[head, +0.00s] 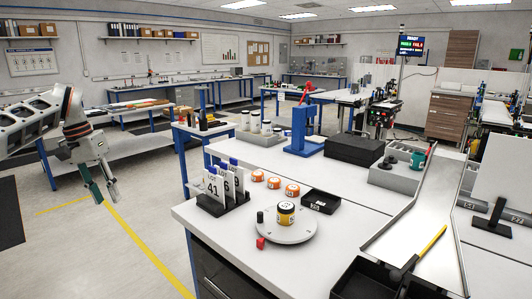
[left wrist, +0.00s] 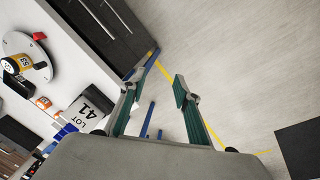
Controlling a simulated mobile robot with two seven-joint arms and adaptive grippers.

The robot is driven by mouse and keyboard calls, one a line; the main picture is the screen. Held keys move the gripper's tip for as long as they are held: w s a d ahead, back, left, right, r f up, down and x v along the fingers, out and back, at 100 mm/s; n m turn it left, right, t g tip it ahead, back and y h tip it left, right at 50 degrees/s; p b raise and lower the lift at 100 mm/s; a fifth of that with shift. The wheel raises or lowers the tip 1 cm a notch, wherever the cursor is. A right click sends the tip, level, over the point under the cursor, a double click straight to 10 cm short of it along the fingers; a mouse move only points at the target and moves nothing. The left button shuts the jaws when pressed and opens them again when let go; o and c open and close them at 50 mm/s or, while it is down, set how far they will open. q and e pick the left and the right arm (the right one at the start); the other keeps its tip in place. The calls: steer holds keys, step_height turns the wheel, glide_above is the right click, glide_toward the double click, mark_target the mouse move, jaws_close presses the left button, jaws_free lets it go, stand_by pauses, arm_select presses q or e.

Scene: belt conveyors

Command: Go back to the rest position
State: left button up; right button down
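My left gripper (head: 104,192) hangs at the left of the head view, over the floor and clear of the table. Its green-padded fingers stand apart with nothing between them; the left wrist view also shows the open fingers (left wrist: 158,92) with bare floor past them. My right gripper is in neither view.
The white worktable (head: 205,215) holds a round plate (head: 270,232) with a yellow-banded jar (head: 286,213), a red block (head: 261,243), lot cards (head: 213,186), orange-ringed pucks (head: 274,183) and a black tray (head: 321,201). A metal chute (head: 425,215) stands at right. Floor left of the table is free.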

arm_select(q)
steer(key=s+d+f+m+h, duration=0.3)
steer(key=d+f+m, duration=0.5)
steer(key=d+f, duration=0.8)
steer(key=s+d+f+m+t+h, duration=0.1)
steer(key=s+d+f+m+h, duration=0.3)
steer(key=d+f, duration=0.4)
steer(key=s+d+f+m+t+h, duration=0.15)
steer(key=s+d+f+h, duration=0.35)
steer(key=d, duration=0.5)
steer(key=s+a+f+n+t+y, duration=0.25)
steer(key=s+a+f+y, duration=0.45)
steer(key=s+a, duration=0.45)
steer(key=s+a+f+n+t+y, duration=0.2)
steer(key=s+a+f+t+y, duration=0.2)
steer(key=s+a+f, duration=0.8)
steer(key=d+r+n+t, duration=0.1)
steer(key=d+r+n, duration=0.2)
steer(key=d, duration=1)
steer(key=shift+r+n, duration=0.2)
steer(key=shift+n, duration=0.9)
